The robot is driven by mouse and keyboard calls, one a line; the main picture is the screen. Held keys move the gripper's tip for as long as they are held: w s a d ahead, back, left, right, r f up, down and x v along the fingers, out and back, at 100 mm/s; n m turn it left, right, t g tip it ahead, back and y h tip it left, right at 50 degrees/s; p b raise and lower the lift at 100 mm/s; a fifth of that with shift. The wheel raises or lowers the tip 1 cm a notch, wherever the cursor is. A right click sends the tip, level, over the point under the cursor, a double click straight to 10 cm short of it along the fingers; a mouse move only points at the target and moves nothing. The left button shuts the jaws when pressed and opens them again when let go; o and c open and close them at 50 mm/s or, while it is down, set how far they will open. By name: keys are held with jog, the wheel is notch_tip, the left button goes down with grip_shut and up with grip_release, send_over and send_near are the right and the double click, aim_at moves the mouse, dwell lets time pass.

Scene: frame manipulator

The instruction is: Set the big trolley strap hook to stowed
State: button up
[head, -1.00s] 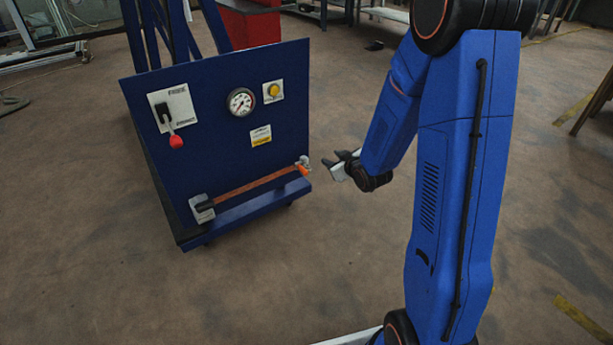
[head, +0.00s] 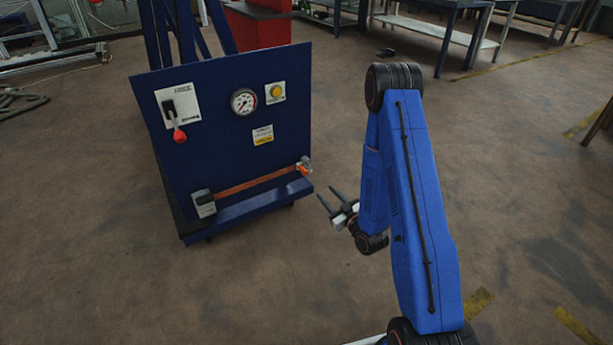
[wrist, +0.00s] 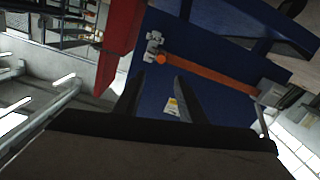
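The strap (head: 255,184) is an orange-brown band across the lower front of the blue trolley panel (head: 215,155). Its left end meets a grey block (head: 203,203). Its right end has an orange hook (head: 304,168) at a small metal bracket near the panel's right edge; whether it is latched there is too small to tell. My gripper (head: 329,202) is open and empty, apart from the trolley, right of and below the hook. In the wrist view the gripper fingers (wrist: 155,98) are spread, with the orange hook (wrist: 160,59) and strap (wrist: 215,72) beyond them.
The panel also carries a red-knobbed lever (head: 175,120), a gauge (head: 243,101), a yellow button (head: 276,92) and a yellow label (head: 263,135). A red cabinet (head: 258,25) stands behind, with workbenches (head: 450,25) at the back. Floor around the trolley is clear.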

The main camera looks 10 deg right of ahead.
aim_at(306, 173)
jog(key=x, duration=1.6)
jog(key=shift+w+a, duration=0.2)
jog(key=shift+w, duration=0.05)
jog(key=shift+f, duration=0.1)
grip_shut()
